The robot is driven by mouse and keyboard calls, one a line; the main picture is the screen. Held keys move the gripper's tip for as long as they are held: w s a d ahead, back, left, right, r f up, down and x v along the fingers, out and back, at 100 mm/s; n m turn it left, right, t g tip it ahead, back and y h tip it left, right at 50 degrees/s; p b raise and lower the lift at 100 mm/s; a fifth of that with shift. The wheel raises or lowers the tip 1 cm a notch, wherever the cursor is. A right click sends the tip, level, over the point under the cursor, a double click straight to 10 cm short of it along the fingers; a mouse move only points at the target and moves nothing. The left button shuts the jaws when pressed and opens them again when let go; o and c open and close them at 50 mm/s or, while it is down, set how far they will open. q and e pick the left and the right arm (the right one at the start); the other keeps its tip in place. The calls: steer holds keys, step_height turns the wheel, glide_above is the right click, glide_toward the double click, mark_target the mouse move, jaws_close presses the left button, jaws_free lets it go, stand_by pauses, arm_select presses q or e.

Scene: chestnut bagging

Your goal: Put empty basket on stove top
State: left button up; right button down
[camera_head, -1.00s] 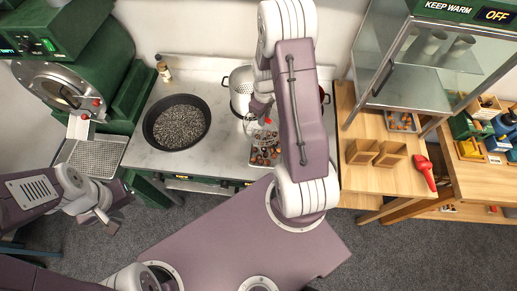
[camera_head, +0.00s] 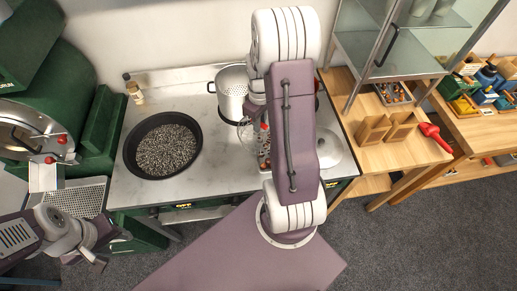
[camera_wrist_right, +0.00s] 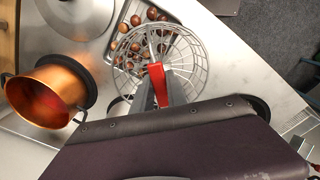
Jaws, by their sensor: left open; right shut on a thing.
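The round wire basket (camera_wrist_right: 192,52) shows in the right wrist view with no chestnuts in its visible part. My right gripper (camera_wrist_right: 158,88) is shut on its red handle. The stove top (camera_head: 205,180) is the grey counter surface below the basket. I cannot tell whether the basket touches anything below. My left gripper (camera_head: 96,258) is open and empty at the lower left.
A black pan of dark grains (camera_head: 165,147) stands on the left of the stove top. A chestnut tray (camera_wrist_right: 117,62), a steel lid (camera_wrist_right: 75,15) and a copper pot (camera_wrist_right: 48,92) are close to the basket. The front strip is clear.

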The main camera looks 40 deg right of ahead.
steer(key=w+a+f+p, duration=0.1)
steer(key=w+a+f, duration=0.1)
steer(key=a+f, duration=0.1)
steer(key=w+a+f+p, duration=0.1)
steer(key=w+a+f, duration=0.1)
steer(key=a+f, duration=0.2)
steer(key=w+a+f+p, duration=0.1)
steer(key=a+f+p, duration=0.1)
steer(key=a+f, duration=0.1)
steer(key=shift+w+a+f, duration=0.15)
steer(key=shift+w+f, duration=0.25)
steer(key=shift+f, duration=0.25)
steer(key=c, duration=1.3)
jaws_free()
steer(key=shift+s, duration=0.15)
steer(key=shift+c, duration=0.2)
